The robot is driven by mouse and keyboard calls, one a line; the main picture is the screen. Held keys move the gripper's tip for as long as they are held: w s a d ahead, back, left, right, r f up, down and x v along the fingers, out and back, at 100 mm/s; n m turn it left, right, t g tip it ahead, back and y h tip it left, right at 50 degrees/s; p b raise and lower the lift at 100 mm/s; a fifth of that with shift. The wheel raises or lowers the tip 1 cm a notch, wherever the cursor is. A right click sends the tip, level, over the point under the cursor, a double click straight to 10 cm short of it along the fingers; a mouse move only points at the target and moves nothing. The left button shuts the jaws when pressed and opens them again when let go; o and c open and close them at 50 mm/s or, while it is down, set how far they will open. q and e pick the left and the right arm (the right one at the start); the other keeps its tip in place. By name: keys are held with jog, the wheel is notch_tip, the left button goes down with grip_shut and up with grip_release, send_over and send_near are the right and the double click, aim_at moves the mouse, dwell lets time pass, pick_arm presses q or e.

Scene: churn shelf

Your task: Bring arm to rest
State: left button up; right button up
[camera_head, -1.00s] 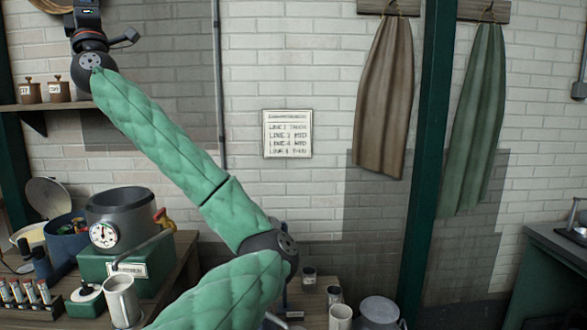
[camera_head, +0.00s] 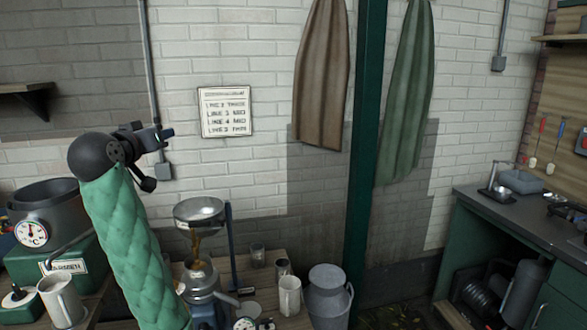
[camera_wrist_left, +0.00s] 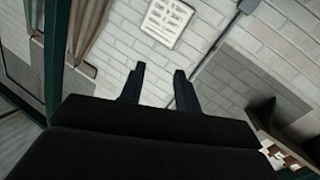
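My left arm, in a green quilted sleeve (camera_head: 130,235), rises from the bottom of the head view on the left side. Its black wrist (camera_head: 105,155) is bent, with dark parts pointing right. In the left wrist view my left gripper (camera_wrist_left: 157,88) has its two dark fingers spread with a clear gap between them. Nothing is between the fingers; only the brick wall shows beyond. My right gripper does not show in either view.
A dark pot with a dial (camera_head: 50,210) and a mug (camera_head: 62,300) are left of the arm. A separator with a metal bowl (camera_head: 200,212) stands close to its right. A milk can (camera_head: 327,300), green post (camera_head: 366,140) and counter (camera_head: 500,212) are farther right.

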pick_arm(q)
jog(key=s+d+f+m+g+p, duration=0.1)
jog(key=s+d+f+g, duration=0.3)
jog(key=f, duration=0.9)
jog(key=s+d+f+m+g, duration=0.1)
jog(key=s+d+f, duration=0.5)
jog(key=f, duration=0.7)
jog(key=s+d+f+m+g+p, duration=0.15)
jog(key=s+d+f+g, duration=0.35)
jog(key=f, duration=0.8)
jog(key=s+d+f+g, duration=0.1)
jog(key=s+f+g, duration=0.1)
jog(key=s+f, duration=1)
jog(key=s+d+f+g, duration=0.1)
jog(key=s+f+g, duration=0.2)
jog(key=s+f, duration=0.8)
jog(key=s+m, duration=0.1)
jog(key=s, duration=0.6)
jog(key=shift+s+f, duration=0.25)
jog(key=shift+f, duration=0.1)
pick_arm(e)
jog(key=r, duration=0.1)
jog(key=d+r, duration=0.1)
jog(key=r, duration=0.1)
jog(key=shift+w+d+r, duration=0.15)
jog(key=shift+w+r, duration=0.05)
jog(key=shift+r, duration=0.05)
